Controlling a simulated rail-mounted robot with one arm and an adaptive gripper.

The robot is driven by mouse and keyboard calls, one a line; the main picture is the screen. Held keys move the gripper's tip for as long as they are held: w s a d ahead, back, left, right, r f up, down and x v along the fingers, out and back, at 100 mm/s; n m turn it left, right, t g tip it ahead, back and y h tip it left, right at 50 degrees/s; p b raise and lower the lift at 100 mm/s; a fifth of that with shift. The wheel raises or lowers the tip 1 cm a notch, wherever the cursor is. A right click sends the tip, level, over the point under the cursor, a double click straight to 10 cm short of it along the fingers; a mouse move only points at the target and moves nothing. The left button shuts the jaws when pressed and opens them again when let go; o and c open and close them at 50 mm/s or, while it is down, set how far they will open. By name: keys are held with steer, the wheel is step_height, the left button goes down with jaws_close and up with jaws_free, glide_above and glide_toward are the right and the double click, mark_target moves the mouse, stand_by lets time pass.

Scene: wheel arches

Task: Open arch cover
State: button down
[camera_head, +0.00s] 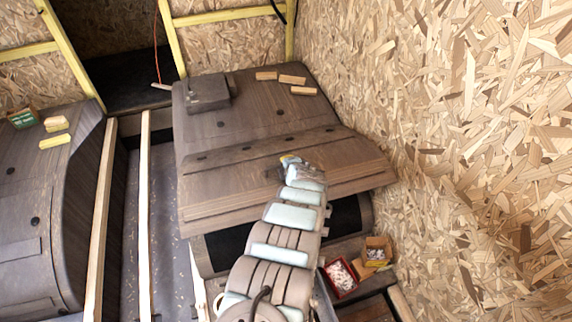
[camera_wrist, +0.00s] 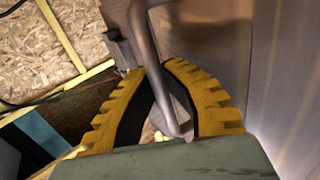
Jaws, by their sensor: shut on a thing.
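The arch cover (camera_head: 345,175) is a brown wood-grained flap on the front of the right wheel arch (camera_head: 250,110). It stands raised along its hinged upper edge, and a dark opening (camera_head: 345,222) shows below it. My gripper (camera_head: 293,165) is at the middle of the flap, partly hidden by my arm. In the wrist view, the yellow ribbed fingers of my gripper (camera_wrist: 162,75) are closed around a grey bent metal handle (camera_wrist: 150,38). The cover's brown surface (camera_wrist: 215,35) rises beside the handle. The handle is hidden by my arm in the head view.
A chipboard wall (camera_head: 450,120) stands close on the right. A red box (camera_head: 341,278) and a wooden box (camera_head: 377,250) sit below the flap's right side. A dark block (camera_head: 208,93) and small wood pieces (camera_head: 292,80) lie on top. Another arch (camera_head: 50,200) is left.

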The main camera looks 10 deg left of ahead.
steer(key=c, duration=1.1)
jaws_free()
steer(key=shift+s+d+r, duration=0.35)
steer(key=shift+s, duration=0.1)
steer(key=shift+s+r, duration=0.35)
steer(key=shift+r, duration=0.05)
steer(key=shift+d+v, duration=0.2)
steer(key=shift+v, duration=0.75)
steer(key=shift+s+d+r, duration=0.1)
steer(key=shift+s+r, duration=0.2)
steer(key=shift+s, duration=0.1)
steer(key=shift+s+d+r, duration=0.35)
steer(key=shift+d, duration=0.05)
steer(key=shift+s+r, duration=0.25)
steer(key=shift+s, duration=0.2)
